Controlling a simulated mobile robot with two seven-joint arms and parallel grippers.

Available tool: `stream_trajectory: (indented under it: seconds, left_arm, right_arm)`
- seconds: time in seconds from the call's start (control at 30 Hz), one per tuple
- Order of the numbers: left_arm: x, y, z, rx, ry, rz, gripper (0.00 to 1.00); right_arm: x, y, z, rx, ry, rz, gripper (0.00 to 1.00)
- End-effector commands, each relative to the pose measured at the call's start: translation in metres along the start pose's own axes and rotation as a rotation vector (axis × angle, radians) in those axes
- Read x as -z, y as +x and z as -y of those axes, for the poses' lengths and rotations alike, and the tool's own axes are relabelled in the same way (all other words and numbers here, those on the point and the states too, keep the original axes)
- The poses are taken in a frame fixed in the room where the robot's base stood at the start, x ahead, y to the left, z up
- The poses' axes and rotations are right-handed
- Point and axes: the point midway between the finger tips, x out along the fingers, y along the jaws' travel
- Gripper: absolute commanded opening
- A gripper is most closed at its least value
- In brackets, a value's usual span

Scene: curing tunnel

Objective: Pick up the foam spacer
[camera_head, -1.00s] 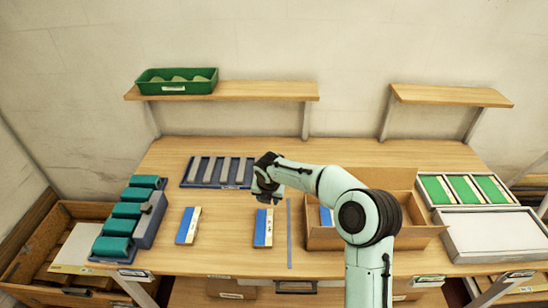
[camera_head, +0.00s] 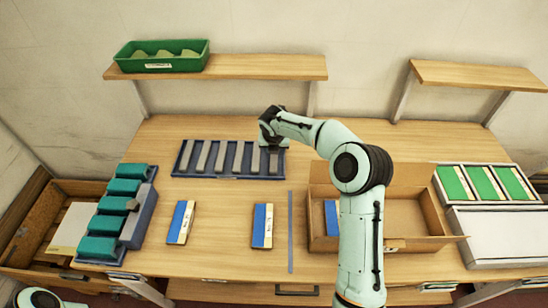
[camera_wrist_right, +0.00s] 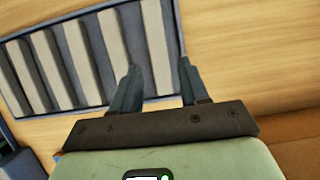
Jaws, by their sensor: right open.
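Several grey bars, which look like the foam spacers (camera_head: 237,158), lie side by side in a dark blue slotted tray (camera_head: 232,176) at the back middle of the table. My right gripper (camera_head: 272,143) is over the tray's right end and partly hides the rightmost bar. In the right wrist view, the open right gripper (camera_wrist_right: 158,76) has its fingers on either side of the rightmost bar (camera_wrist_right: 153,35), with nothing clamped. The gap in height to the bar is hard to judge. My left gripper is out of view.
Two blue-and-white boxes (camera_head: 262,226) and a thin strip (camera_head: 290,232) lie in front of the tray. An open cardboard box (camera_head: 405,228) stands at right. A rack with teal blocks (camera_head: 125,188) stands at left. Shelves (camera_head: 250,68) overhang the back.

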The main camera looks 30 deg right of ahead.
Motion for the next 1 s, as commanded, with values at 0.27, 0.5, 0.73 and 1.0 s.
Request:
stream_trajectory:
  seconds: [0.27,0.5,0.73,1.0]
  left_arm:
    - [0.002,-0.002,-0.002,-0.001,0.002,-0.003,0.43]
    - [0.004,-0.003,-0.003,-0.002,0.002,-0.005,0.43]
    - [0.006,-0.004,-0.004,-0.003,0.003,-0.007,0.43]
    - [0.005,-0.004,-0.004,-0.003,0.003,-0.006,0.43]
  right_arm:
    - [-0.001,0.026,-0.001,0.0,0.0,0.001,0.45]
    - [0.003,0.06,-0.004,0.0,0.002,-0.002,0.45]
    - [0.003,0.075,-0.004,-0.001,0.001,0.002,0.45]
    - [0.003,0.074,-0.004,-0.001,0.001,0.001,0.12]
